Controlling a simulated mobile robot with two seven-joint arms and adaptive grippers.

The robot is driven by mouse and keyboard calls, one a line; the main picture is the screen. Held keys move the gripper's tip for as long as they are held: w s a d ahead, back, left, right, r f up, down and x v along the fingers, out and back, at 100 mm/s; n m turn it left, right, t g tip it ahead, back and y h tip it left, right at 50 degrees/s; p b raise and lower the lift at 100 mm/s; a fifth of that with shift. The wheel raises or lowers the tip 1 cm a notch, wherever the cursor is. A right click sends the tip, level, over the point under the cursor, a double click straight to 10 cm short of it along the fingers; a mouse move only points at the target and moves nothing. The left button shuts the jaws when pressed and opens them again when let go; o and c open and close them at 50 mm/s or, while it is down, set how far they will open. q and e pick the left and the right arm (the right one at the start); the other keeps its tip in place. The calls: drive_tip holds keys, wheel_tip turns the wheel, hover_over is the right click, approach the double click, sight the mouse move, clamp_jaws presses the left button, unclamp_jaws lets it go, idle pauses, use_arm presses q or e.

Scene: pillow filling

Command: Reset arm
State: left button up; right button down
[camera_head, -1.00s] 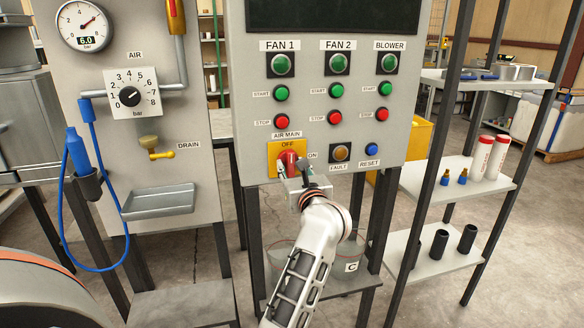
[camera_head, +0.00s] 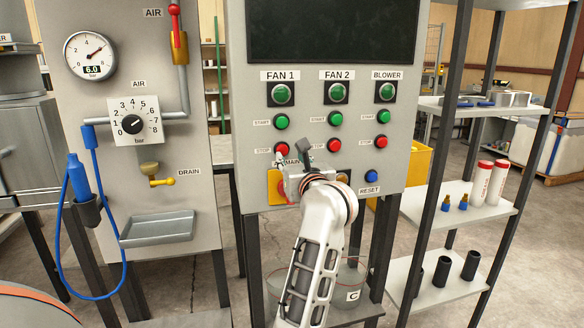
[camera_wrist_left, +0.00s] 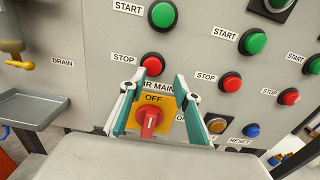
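The AIR MAIN switch shows in the wrist view as a red handle (camera_wrist_left: 149,123) on a yellow plate (camera_wrist_left: 167,102), standing near upright below the word OFF. My left gripper (camera_wrist_left: 158,80) is open, one finger on each side of the switch, with a visible gap between each finger and the handle. In the head view my left gripper (camera_head: 283,160) is in front of the panel. My right gripper is not in view.
The grey control panel (camera_head: 222,22) carries green START buttons (camera_head: 281,122) and red STOP buttons (camera_head: 382,143) above the switch. A blue RESET button (camera_head: 371,175) is to the right. A DRAIN valve (camera_head: 162,182) and tray (camera_head: 158,228) are left. Shelves (camera_head: 440,279) stand at right.

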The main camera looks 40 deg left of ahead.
use_arm(q)
drive_tip(key=shift+a, duration=0.1)
idle(0.4)
